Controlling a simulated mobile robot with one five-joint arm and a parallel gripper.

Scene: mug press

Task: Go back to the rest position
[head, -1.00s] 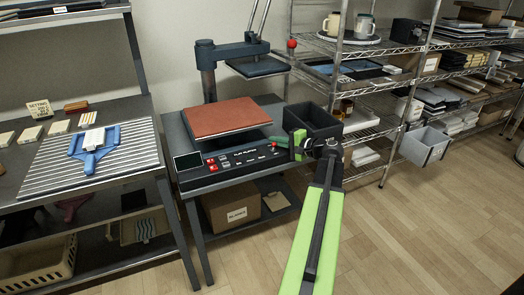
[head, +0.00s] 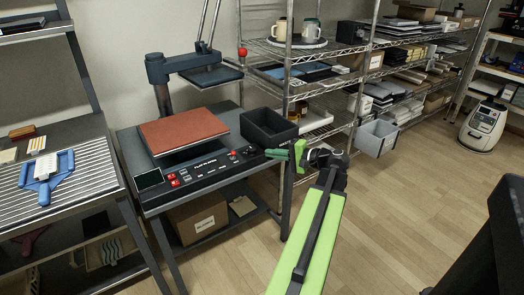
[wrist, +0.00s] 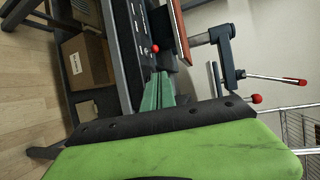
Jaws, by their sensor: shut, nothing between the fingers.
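My gripper (head: 299,151) is at the end of my green arm, right of the press's front panel in the head view. Its green fingers are shut with nothing between them. In the wrist view the fingers (wrist: 158,90) lie together, pointing toward the press. The flat press (head: 182,130) has a red-brown pad and a raised upper plate (head: 211,76). A red-knobbed handle (head: 243,52) stands up beside it. The black bin (head: 268,127) sits at the right end of the press table, just behind my gripper, and looks empty.
A wire shelf (head: 300,47) holds mugs (head: 311,30) on a tray. A grey bin (head: 376,138) hangs at its side. A ribbed bench (head: 75,176) with a blue tool (head: 46,180) is at left. A white machine (head: 483,127) stands far right. The wooden floor at right is clear.

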